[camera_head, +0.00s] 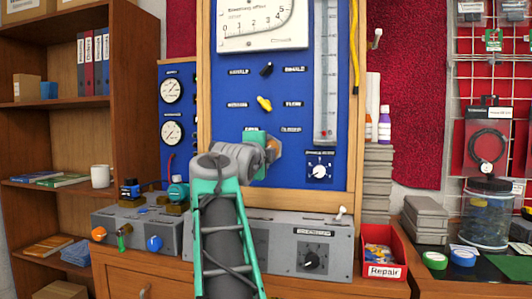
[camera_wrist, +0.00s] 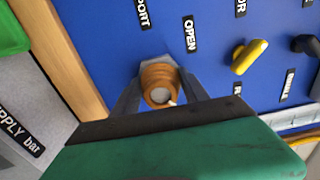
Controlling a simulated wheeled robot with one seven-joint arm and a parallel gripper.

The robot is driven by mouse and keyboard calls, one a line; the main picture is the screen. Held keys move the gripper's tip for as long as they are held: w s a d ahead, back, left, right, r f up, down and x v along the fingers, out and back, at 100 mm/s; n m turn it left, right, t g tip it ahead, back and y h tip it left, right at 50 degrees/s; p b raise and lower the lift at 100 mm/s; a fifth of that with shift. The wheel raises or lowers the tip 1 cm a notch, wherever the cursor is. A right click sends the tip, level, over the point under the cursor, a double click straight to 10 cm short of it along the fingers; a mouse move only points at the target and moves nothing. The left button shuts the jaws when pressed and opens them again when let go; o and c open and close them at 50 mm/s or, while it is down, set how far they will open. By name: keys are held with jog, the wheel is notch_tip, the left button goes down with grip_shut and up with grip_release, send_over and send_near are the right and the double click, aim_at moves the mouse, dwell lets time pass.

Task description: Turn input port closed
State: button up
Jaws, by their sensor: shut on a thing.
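The input port knob (camera_wrist: 160,76) is a round, ribbed orange-brown knob with a pale centre, mounted on the blue panel (camera_wrist: 95,40). Labels ending in "PORT" (camera_wrist: 143,14) and reading "OPEN" (camera_wrist: 191,33) are beside it in the wrist view. My gripper (camera_wrist: 158,92) is shut on the knob, with a grey finger on each side of it. In the head view my gripper (camera_head: 266,151) is against the lower part of the panel (camera_head: 285,90), and my arm and wrist hide most of the knob. A small pale mark shows at the knob's edge.
A yellow lever (camera_head: 264,103) and a black lever (camera_head: 267,69) are on the panel above my gripper. Grey control boxes (camera_head: 325,232) stand below. A red "Repair" bin (camera_head: 384,262) is at the right.

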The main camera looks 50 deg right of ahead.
jog(key=shift+f, duration=0.15)
jog(key=o, duration=1.3)
jog(key=shift+o, duration=0.2)
jog(key=shift+a, duration=0.1)
jog(key=v, duration=0.7)
jog(key=shift+a, duration=0.3)
jog(key=shift+s, duration=0.2)
